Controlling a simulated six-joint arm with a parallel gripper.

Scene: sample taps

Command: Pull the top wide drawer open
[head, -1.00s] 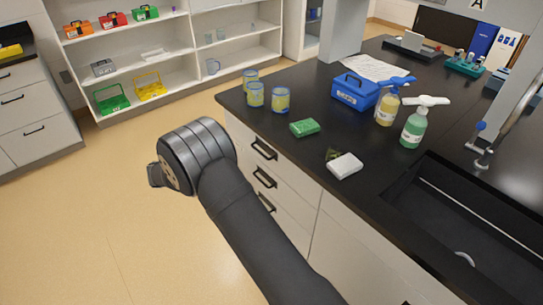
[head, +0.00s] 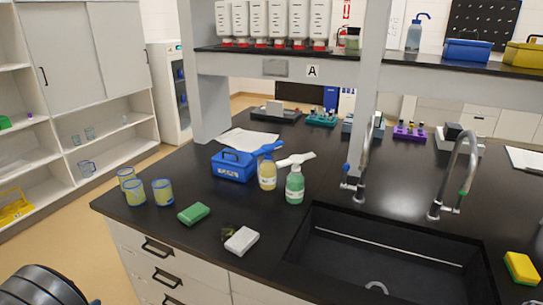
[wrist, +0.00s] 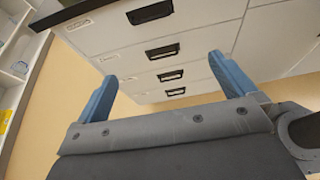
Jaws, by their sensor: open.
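The bank of pale drawers under the black bench shows at the lower left of the head view. The top drawer (head: 128,241) has a black handle (head: 158,248) and looks shut. In the wrist view the same bank has several dark handles, the top handle (wrist: 150,12) near the upper edge and others below it. The drawer fronts look flush. My gripper (wrist: 162,65) is open and empty, its two blue fingers apart and pointing toward the drawer fronts. It appears clear of the handles. In the head view the gripper is out of frame.
The black benchtop (head: 130,215) overhangs the drawers. A sink (head: 380,255) lies to the right. Tan floor (head: 75,240) is clear at the left.

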